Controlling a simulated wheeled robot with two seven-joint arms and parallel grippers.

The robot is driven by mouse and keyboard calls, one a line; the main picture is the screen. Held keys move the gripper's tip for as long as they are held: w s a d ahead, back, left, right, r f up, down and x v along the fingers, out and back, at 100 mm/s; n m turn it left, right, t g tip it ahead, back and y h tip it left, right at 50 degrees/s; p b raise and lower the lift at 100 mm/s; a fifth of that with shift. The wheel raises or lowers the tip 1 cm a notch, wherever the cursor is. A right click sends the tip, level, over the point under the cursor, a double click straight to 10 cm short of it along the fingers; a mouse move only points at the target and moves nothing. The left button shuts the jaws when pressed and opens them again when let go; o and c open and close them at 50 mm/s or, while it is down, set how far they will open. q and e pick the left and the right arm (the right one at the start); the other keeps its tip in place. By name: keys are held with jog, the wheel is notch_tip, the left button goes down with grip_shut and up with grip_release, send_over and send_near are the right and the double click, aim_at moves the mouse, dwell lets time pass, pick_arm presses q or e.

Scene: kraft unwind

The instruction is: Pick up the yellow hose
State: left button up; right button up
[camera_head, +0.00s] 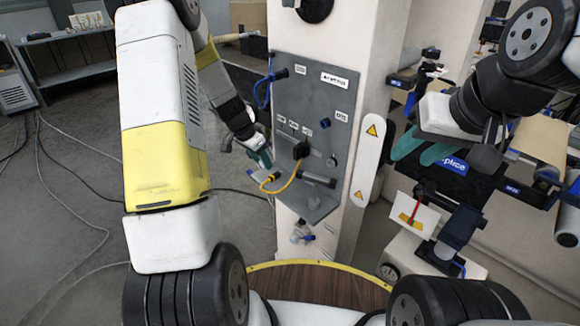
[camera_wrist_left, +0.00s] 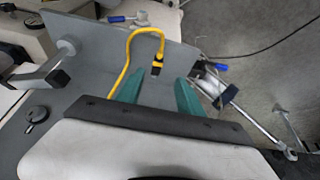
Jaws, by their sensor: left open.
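The yellow hose (camera_head: 287,184) hangs in a curve from a black fitting on the grey panel (camera_head: 315,100). Its free end lies over the small grey shelf at the panel's foot. In the left wrist view the yellow hose (camera_wrist_left: 127,62) arches up and over, and its black end connector (camera_wrist_left: 157,68) points toward the gap between the teal fingers. My left gripper (camera_head: 260,157) is open, just left of the panel and above the hose's free end. Its fingers also show in the wrist view (camera_wrist_left: 158,92), apart, with nothing held. My right gripper (camera_head: 422,150) looks open and empty, to the right of the white column.
A blue hose (camera_head: 263,92) hangs on the panel's upper left. A white plate with warning signs (camera_head: 370,160) stands right of the panel. Cables lie on the floor at left, and a bench (camera_head: 65,55) stands behind.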

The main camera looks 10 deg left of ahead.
aim_at(272, 176)
pick_arm(q)
jog(key=x, duration=0.8)
jog(key=shift+d+f, duration=0.25)
jog(key=shift+f, duration=0.1)
grip_shut()
